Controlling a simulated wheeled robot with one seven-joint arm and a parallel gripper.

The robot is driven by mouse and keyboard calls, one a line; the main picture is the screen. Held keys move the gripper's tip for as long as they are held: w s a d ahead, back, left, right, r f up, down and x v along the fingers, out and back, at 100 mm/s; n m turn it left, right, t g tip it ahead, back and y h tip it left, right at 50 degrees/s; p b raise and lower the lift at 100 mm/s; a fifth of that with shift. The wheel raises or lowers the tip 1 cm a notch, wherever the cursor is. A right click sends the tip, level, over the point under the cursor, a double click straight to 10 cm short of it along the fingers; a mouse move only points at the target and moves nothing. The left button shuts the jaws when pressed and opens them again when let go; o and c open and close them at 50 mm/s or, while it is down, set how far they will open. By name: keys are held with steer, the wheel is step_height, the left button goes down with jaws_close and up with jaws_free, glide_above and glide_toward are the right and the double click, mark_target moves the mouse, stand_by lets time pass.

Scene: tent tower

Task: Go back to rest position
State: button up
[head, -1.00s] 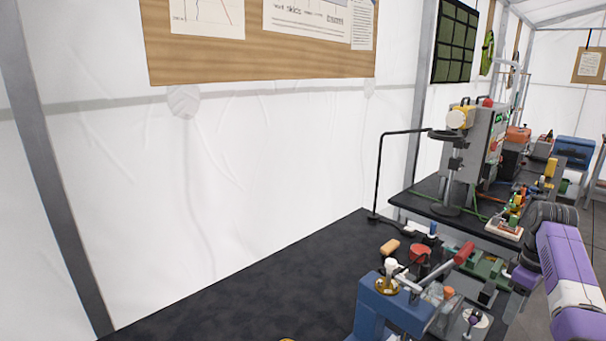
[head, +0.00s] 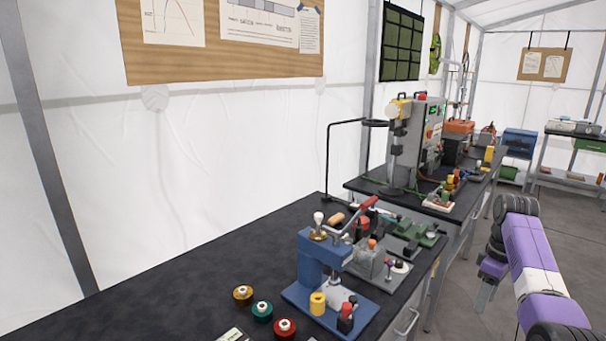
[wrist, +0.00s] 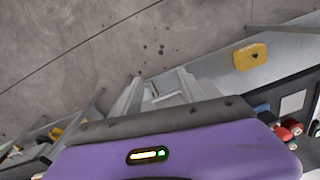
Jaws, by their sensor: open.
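My purple and white arm (head: 535,258) is at the right of the head view, beside the black benches and over the grey floor. My gripper (head: 486,292) hangs at its lower left and points down, clear of the bench edge. In the wrist view my gripper (wrist: 157,88) is open, with bare floor between and beyond its grey fingers. I see nothing held in it.
The near black bench (head: 190,285) carries a blue press (head: 322,265), several spools (head: 262,311) and small fixtures. A second bench beyond holds a grey machine (head: 428,135). The floor (head: 565,235) right of the benches is open. A shelf (head: 575,155) stands farther back.

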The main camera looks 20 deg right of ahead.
steer(key=w+d+r+m+t+h, duration=0.35)
steer(key=w+d+t+h, duration=0.25)
steer(key=w, duration=0.4)
steer(key=s+a+f+m+t+h, duration=0.1)
steer(key=s+a+f+t, duration=0.2)
steer(key=a, duration=0.8)
steer(key=s+a+f+m+t+h, duration=0.1)
steer(key=a+f+t, duration=0.25)
steer(key=a, duration=0.85)
steer(key=s+a+r+t+y, duration=0.2)
steer(key=s+a+r+t, duration=0.1)
steer(key=s+a, duration=0.85)
steer(key=s+a+r+t+y, duration=0.2)
steer(key=s+a, duration=0.9)
steer(key=a, duration=0.1)
steer(key=s+a+n+g+y, duration=0.1)
steer(key=s+a, duration=0.2)
steer(key=s, duration=0.4)
steer(key=s+a+n+g+y+b, duration=0.1)
steer(key=s+a+n+y, duration=0.1)
steer(key=s+a, duration=0.2)
steer(key=s, duration=0.3)
steer(key=shift+s+f+g+y, duration=0.15)
steer(key=shift+f+g+y, duration=0.15)
steer(key=shift+f+g, duration=0.05)
